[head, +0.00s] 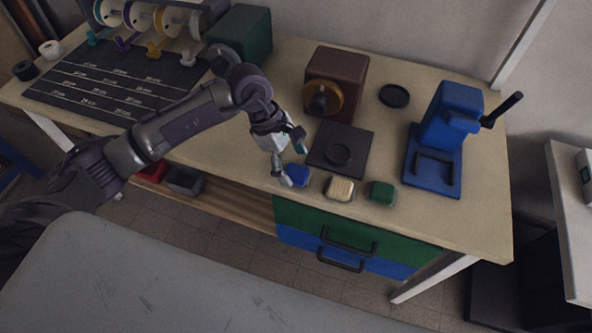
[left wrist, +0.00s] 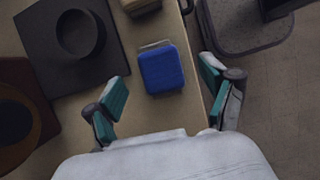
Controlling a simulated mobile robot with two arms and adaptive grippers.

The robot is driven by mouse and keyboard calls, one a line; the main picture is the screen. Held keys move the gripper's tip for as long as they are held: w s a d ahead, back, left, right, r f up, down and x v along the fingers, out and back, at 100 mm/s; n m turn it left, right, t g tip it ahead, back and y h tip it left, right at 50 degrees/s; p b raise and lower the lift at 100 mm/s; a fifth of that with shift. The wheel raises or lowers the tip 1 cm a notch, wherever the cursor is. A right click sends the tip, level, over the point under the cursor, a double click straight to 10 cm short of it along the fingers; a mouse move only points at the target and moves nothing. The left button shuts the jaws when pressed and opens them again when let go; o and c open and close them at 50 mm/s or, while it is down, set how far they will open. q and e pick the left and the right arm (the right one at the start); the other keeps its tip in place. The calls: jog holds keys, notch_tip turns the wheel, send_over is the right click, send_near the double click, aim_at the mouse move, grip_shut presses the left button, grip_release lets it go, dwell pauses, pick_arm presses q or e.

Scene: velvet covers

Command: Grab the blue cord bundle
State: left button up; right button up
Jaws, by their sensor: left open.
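The blue cord bundle (head: 298,174) is a small rounded blue block near the front edge of the workbench. In the left wrist view the blue cord bundle (left wrist: 161,70) lies a little beyond my fingertips, between their lines, touched by neither. My left gripper (head: 292,160) is open and empty right beside the bundle, its fingers spread apart with teal pads. It also shows in the left wrist view (left wrist: 162,85), with one finger over the bench and the other past its edge. My right gripper does not show.
A cream bundle (head: 340,189) and a green bundle (head: 381,193) sit to the right in a row. Behind are a dark square plate (head: 341,148) and a brown box (head: 336,80). A blue press (head: 444,140) stands farther right. Drawers (head: 345,241) are below the edge.

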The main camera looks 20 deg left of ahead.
pick_arm(q)
jog(key=shift+x, duration=1.2)
jog(key=c, duration=1)
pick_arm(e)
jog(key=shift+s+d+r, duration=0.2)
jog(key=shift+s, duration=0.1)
pick_arm(q)
jog(key=shift+r, duration=0.15)
jog(key=shift+c, duration=0.2)
